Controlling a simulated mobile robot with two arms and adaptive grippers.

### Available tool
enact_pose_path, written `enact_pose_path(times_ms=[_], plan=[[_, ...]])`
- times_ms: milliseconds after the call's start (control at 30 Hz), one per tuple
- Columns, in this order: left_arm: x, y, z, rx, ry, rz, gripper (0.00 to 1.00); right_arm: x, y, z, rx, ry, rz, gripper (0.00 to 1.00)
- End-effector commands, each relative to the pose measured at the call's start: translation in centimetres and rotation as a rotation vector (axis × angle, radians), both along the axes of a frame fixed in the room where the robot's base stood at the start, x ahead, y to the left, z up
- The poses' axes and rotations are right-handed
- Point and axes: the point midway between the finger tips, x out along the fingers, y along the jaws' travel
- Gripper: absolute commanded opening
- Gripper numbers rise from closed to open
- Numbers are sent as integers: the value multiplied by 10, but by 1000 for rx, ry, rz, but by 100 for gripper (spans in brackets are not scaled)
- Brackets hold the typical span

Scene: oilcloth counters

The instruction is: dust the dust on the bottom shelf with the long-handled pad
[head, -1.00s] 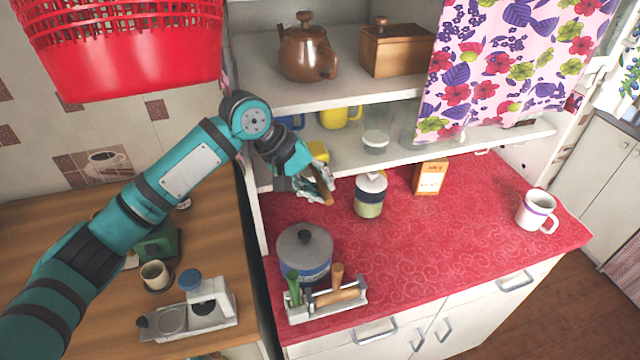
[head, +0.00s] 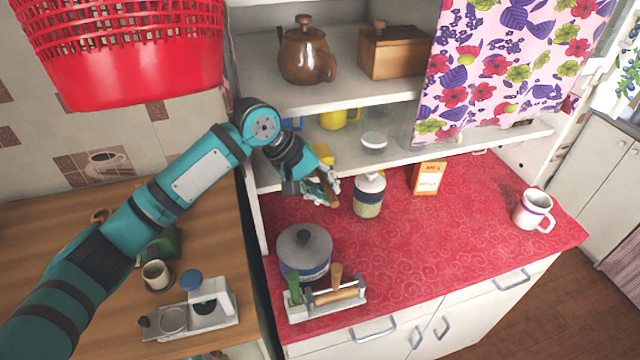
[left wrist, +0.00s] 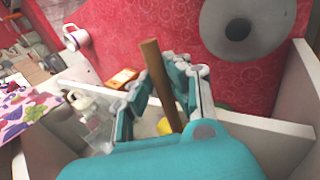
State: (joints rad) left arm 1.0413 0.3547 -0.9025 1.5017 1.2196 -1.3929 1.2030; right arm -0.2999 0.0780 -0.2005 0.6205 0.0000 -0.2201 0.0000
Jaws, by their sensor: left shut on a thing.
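My left gripper (head: 322,186) is shut on the brown wooden handle of the long-handled pad (head: 330,194). It is just in front of the bottom shelf's (head: 400,150) left part, above the red counter. The handle (left wrist: 160,75) also shows between the fingers in the left wrist view. A yellow patch (head: 323,153) behind the fingers at the shelf appears to be the pad, mostly hidden. I cannot make out dust on the bottom shelf, or whether the pad touches it. My right gripper is not in view.
A yellow mug (head: 335,117) and a white bowl (head: 374,141) stand on the bottom shelf. A floral curtain (head: 500,75) hangs over its right part. Below are a jar (head: 368,200), an orange-white box (head: 429,177) and a lidded pot (head: 304,250). The counter's right middle is clear.

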Motion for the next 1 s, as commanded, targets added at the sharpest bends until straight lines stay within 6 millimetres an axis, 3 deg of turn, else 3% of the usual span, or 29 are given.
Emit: enact_pose_path(times_ms=[1000], plan=[[13, -42, 0, 1, 3, 0, 0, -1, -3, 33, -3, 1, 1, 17]])
